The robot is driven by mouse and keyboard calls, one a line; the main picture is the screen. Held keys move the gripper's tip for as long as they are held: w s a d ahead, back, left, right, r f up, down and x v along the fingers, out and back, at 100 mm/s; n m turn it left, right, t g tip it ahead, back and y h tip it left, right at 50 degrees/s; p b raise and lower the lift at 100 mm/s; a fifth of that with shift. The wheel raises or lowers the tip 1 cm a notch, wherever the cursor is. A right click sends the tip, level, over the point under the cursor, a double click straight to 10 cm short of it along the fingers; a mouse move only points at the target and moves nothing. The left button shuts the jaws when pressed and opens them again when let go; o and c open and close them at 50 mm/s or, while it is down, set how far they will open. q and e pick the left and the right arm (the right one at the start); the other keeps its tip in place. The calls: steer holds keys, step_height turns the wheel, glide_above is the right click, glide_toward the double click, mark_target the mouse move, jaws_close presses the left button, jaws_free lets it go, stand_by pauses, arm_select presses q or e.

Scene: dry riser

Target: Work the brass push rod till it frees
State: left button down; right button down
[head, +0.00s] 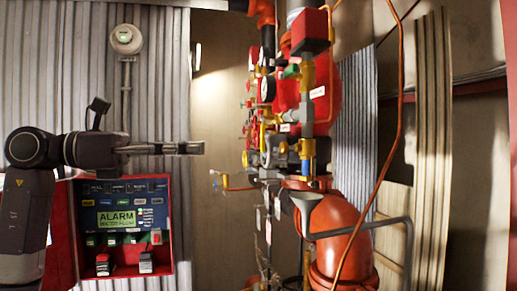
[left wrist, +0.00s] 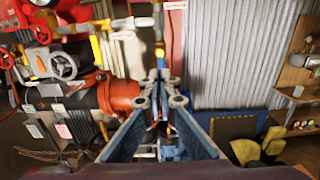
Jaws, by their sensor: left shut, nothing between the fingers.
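My left gripper (head: 200,147) reaches in from the left in the head view, level, its fingers together and empty. Its tips point at the riser pipework (head: 307,110) and stop short of it, with a gap. In the left wrist view the closed fingertips (left wrist: 161,88) are in front of a blue fitting (left wrist: 160,62), below a yellow brass-coloured fitting (left wrist: 159,35). In the head view, brass-coloured fittings (head: 307,76) run down the pipework. I cannot tell which of them is the push rod. My right gripper is not in view.
A red alarm panel (head: 125,264) with a lit screen hangs below my left arm. A grey funnel (head: 306,205), a bent grey pipe (head: 375,224) and a hanging orange hose (head: 386,140) crowd the right. A white handwheel (left wrist: 62,65) and red pipe (left wrist: 120,94) show in the wrist view.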

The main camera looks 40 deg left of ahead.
mark_target(281, 146)
arm_select(q)
steer(key=p+x, duration=0.6)
steer(key=x, duration=0.6)
steer(key=shift+w+d+r, duration=0.2)
steer(key=shift+d, duration=0.15)
steer(key=shift+w+d+f+p, duration=0.2)
steer(key=shift+w+d+p, duration=0.15)
steer(key=shift+w, duration=0.2)
